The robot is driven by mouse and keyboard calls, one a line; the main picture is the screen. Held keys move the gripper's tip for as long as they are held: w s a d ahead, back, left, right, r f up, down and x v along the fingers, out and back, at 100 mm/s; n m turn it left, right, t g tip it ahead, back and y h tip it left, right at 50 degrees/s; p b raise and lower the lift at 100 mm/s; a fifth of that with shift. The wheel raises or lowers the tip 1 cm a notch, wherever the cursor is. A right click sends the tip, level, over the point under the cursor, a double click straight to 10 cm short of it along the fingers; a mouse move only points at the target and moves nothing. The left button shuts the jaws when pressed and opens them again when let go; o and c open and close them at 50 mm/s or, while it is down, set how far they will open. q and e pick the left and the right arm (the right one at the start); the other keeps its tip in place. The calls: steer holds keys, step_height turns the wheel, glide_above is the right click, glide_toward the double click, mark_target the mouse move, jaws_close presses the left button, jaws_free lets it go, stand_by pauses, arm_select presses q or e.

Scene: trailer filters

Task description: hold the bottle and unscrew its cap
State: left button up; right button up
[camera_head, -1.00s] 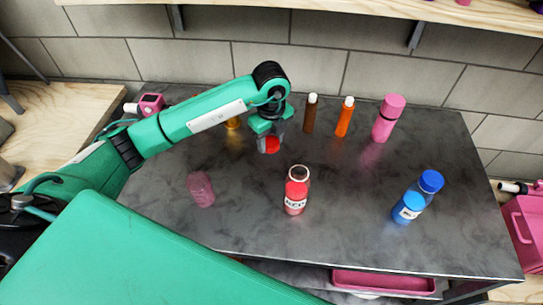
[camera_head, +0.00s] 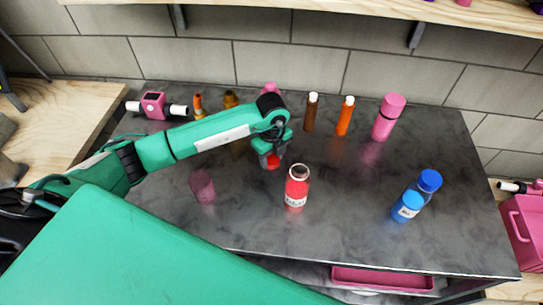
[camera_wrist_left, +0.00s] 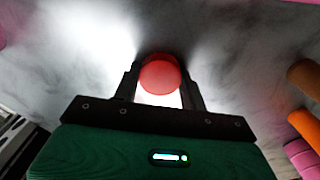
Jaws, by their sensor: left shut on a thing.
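A red bottle (camera_head: 296,190) with a pale label stands upright near the middle of the dark tabletop (camera_head: 345,225). Its round mouth is open and has no cap on it. My left gripper (camera_head: 271,160) is behind the bottle and a little to its left. It is shut on a round red cap (camera_head: 272,163), apart from the bottle. In the left wrist view the cap (camera_wrist_left: 160,76) sits between the two fingertips. I cannot tell whether the cap touches the tabletop. My right gripper is not in view.
A pink translucent cup (camera_head: 202,187) stands to the left of the bottle. A blue bottle (camera_head: 416,197) is at the right. Brown (camera_head: 311,112), orange (camera_head: 345,116) and pink (camera_head: 388,117) bottles stand along the back near the tiled wall. The front middle is clear.

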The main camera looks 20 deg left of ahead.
arm_select(q)
steer(key=o, duration=0.9)
steer(key=shift+c, duration=0.2)
steer(key=shift+o, duration=1.1)
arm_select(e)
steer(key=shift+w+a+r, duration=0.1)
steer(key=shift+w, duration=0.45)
